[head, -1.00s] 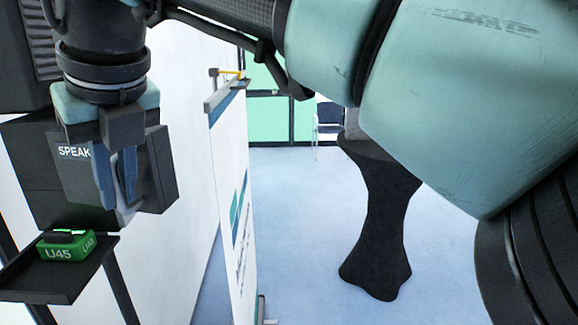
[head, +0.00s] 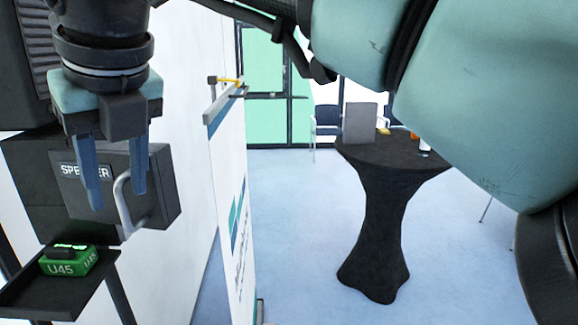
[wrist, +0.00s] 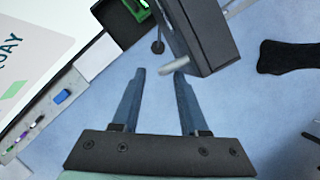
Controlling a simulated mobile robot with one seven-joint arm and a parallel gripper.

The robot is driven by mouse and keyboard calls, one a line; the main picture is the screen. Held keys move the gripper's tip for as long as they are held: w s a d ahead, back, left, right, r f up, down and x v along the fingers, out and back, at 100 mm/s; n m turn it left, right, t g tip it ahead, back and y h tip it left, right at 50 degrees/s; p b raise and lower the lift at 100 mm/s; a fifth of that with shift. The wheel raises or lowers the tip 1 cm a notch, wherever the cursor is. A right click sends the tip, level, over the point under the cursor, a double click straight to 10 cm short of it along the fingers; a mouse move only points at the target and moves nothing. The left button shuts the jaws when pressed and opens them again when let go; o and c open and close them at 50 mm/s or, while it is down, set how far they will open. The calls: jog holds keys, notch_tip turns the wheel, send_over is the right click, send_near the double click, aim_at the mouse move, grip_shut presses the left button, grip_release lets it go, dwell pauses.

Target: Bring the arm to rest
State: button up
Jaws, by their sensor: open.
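My gripper (head: 112,190) is at the left of the head view, pointing down, with its two blue fingers apart and nothing between them. It is in front of a dark box (head: 75,205) with a partly covered label that starts "SPE". A curved grey handle (head: 124,200) on the box's front shows just beside the right finger. In the wrist view the fingers (wrist: 158,75) are spread, and the handle (wrist: 174,68) shows near their tips; I cannot tell whether they touch. My arm crosses the top of the head view.
A green block marked U45 (head: 68,261) sits on a small black shelf (head: 40,300) below the box. A white banner (head: 230,190) stands right of the gripper. A black-draped round table (head: 375,200) stands farther back, with a grey panel (head: 360,123) on it. Blue floor lies open between.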

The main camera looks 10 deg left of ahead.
jog(key=p+v, duration=0.1)
jog(key=v, duration=0.2)
jog(key=shift+s+d+r, duration=0.1)
jog(key=shift+d+r, duration=0.05)
jog(key=shift+r, duration=0.1)
